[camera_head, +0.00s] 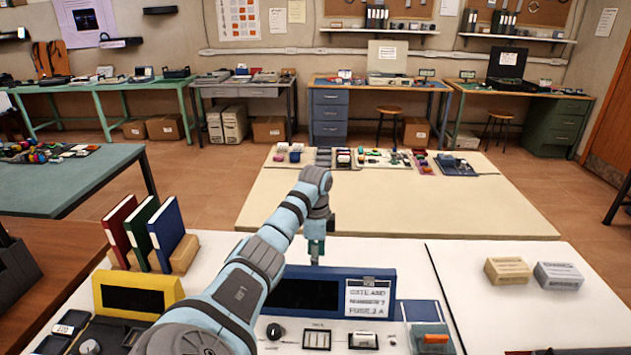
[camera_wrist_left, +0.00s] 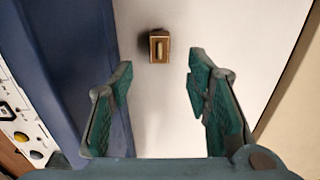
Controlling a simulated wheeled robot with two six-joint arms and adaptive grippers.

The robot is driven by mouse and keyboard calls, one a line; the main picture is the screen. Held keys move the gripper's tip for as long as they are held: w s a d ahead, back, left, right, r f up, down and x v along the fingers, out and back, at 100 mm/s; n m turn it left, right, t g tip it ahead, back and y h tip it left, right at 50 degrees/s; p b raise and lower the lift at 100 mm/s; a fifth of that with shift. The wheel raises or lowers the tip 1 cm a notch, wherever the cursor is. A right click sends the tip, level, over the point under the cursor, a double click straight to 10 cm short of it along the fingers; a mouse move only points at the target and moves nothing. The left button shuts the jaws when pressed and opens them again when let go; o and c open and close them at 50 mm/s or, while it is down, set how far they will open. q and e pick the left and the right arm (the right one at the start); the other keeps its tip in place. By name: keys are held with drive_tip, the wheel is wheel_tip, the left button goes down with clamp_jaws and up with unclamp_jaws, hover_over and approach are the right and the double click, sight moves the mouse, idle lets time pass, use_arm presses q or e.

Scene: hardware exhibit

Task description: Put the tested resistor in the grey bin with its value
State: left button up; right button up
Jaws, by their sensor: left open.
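My left gripper (camera_head: 316,260) reaches over the top of the blue instrument (camera_head: 310,292) and points down behind it in the head view. In the left wrist view the gripper (camera_wrist_left: 160,62) is open with nothing between its fingers. A small brown block (camera_wrist_left: 153,46) with a pale strip on top sits on the white surface just beyond the fingertips, apart from them. I cannot tell whether it is the resistor or holds it. The head view hides this block. A grey labelled box (camera_head: 558,277) at the right may be the grey bin. My right gripper is not in view.
A beige labelled box (camera_head: 508,270) stands beside the grey one. Red, green and blue binders (camera_head: 140,235) and a yellow device (camera_head: 138,294) stand at the left. A sign on the blue instrument mentions a fuse. The white tabletop (camera_head: 480,318) before the boxes is clear.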

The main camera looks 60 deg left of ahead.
use_arm(q)
drive_tip(key=shift+o, duration=0.5)
drive_tip(key=r, duration=0.5)
drive_tip(key=shift+a+r, duration=0.15)
drive_tip(key=shift+a, duration=0.05)
drive_tip(key=f+b, duration=0.1)
drive_tip(key=f, duration=0.4)
drive_tip(key=f+b, duration=0.1)
drive_tip(key=f, duration=0.8)
drive_tip(key=shift+w+d+f+b, duration=0.2)
drive_tip(key=shift+d+f+b, duration=0.15)
drive_tip(key=shift+d+b, duration=0.05)
clamp_jaws()
